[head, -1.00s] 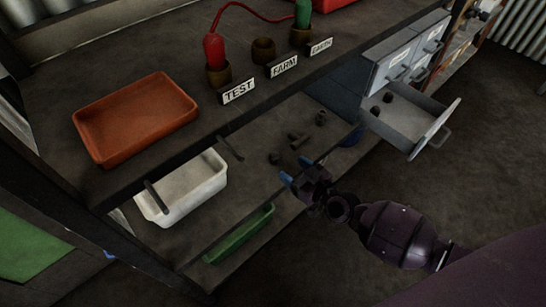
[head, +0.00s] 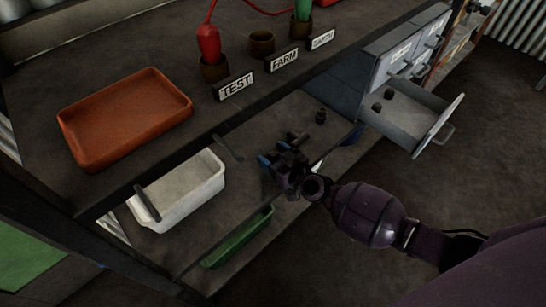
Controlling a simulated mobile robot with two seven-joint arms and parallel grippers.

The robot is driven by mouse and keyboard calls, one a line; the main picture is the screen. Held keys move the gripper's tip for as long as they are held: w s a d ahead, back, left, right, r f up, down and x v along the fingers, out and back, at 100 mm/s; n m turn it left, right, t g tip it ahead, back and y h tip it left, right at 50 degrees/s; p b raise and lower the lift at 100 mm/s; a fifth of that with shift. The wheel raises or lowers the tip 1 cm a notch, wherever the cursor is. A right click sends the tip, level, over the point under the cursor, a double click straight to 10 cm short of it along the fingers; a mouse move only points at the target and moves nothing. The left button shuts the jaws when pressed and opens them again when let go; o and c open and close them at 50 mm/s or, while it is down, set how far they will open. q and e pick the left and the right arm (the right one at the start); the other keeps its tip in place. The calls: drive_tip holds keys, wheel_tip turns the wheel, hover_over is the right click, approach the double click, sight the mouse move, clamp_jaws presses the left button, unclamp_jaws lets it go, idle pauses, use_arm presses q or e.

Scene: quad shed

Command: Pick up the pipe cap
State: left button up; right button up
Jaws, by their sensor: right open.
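Small dark pipe fittings lie on the lower shelf (head: 232,195); I cannot tell for certain which is the pipe cap. One upright fitting (head: 320,115) stands toward the back, and a longer one (head: 296,136) is just beyond my gripper. My right gripper (head: 274,154) is open, its blue-tipped fingers low over the shelf where another small round fitting lay; that fitting is now hidden by the fingers. Two more small dark pieces (head: 383,101) sit in the open grey drawer (head: 410,118). My left gripper is not in view.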

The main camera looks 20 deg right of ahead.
drive_tip(key=c, duration=0.9)
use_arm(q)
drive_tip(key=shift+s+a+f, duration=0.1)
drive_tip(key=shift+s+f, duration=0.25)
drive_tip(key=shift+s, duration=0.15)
use_arm(e)
drive_tip(key=shift+c, duration=0.5)
drive_tip(key=shift+r, duration=0.4)
drive_tip(key=shift+w+r+p, duration=0.1)
drive_tip(key=shift+r+p, duration=0.45)
use_arm(q)
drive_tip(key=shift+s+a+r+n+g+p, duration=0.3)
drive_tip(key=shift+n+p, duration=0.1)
drive_tip(key=shift+p, duration=0.4)
use_arm(e)
drive_tip(key=f+v, duration=0.2)
drive_tip(key=v, duration=1.6)
drive_tip(key=shift+s+f, duration=0.25)
drive_tip(key=shift+f, duration=0.3)
